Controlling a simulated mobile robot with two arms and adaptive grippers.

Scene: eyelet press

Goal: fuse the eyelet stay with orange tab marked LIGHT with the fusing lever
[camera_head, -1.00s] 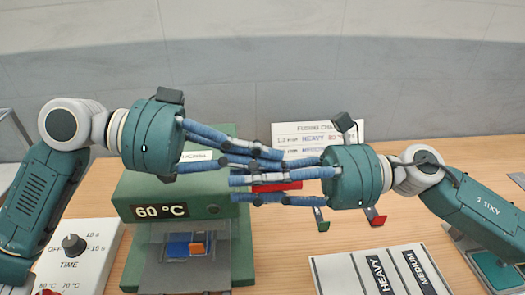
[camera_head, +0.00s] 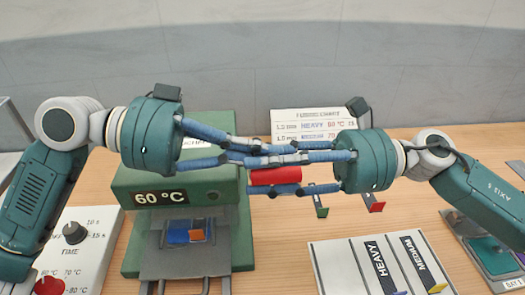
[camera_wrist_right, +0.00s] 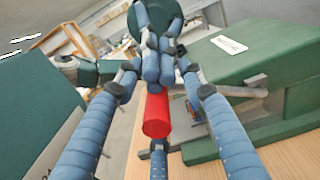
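A blue eyelet stay (camera_head: 178,232) with an orange tab (camera_head: 197,235) lies on the plate in the green press (camera_head: 130,185); no LIGHT mark is readable on it. The lever's red handle (camera_head: 275,177) sticks out right of the press and also shows in the right wrist view (camera_wrist_right: 156,118). My right gripper (camera_head: 258,174) is open, its fingers spread above and below the handle, not closed on it. My left gripper (camera_head: 300,156) has its fingers bunched together just above the handle, overlapping the right fingers in the head view. Whether it touches the handle is hidden.
The press display reads 60 °C. A time and temperature dial panel (camera_head: 88,222) stands left. A fusing chart (camera_head: 300,117) stands behind. A board marked HEAVY and MEDIUM (camera_head: 340,275) lies at front right, with a bay tray (camera_head: 462,225) beyond it. Bare table lies between press and board.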

